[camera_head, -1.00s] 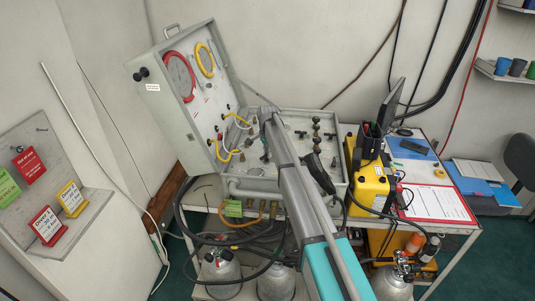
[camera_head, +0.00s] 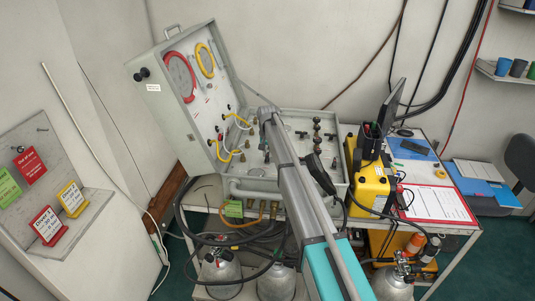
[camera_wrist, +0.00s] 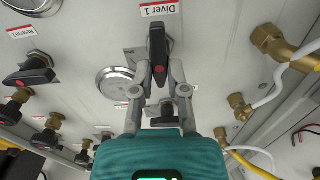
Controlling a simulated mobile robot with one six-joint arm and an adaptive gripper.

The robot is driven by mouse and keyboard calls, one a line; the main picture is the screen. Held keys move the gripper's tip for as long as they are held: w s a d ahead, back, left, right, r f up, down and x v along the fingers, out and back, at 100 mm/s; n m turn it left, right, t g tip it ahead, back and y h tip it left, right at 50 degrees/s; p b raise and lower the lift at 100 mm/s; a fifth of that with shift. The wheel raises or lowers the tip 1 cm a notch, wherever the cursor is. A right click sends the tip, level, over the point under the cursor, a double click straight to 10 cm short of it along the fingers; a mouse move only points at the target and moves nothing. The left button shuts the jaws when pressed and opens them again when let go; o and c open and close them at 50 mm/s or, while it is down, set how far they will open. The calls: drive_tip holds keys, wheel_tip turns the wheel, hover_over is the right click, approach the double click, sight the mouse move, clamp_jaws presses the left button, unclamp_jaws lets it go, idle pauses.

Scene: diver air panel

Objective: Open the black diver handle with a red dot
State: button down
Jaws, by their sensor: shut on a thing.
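The black diver handle with a red dot (camera_wrist: 158,45) is in the upper middle of the wrist view, just below a label that reads "Diver 1" upside down. My gripper (camera_wrist: 160,72) has its two grey fingers closed on the near end of this handle, one finger on each side, near the red dot. The handle points along the picture's up-down direction. The grey panel case (camera_head: 245,184) stands open on the bench.
In the wrist view, a round metal gauge (camera_wrist: 117,84) lies left of the fingers. Another black handle with a red dot (camera_wrist: 30,75) and several dark knobs are further left. Brass fittings (camera_wrist: 268,38) with hoses stand at right. A yellow case (camera_head: 371,188) sits beside the panel.

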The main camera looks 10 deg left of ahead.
idle(0.4)
drive_tip(key=c, duration=0.6)
unclamp_jaws()
drive_tip(key=shift+c, duration=0.2)
drive_tip(key=shift+m, duration=0.4)
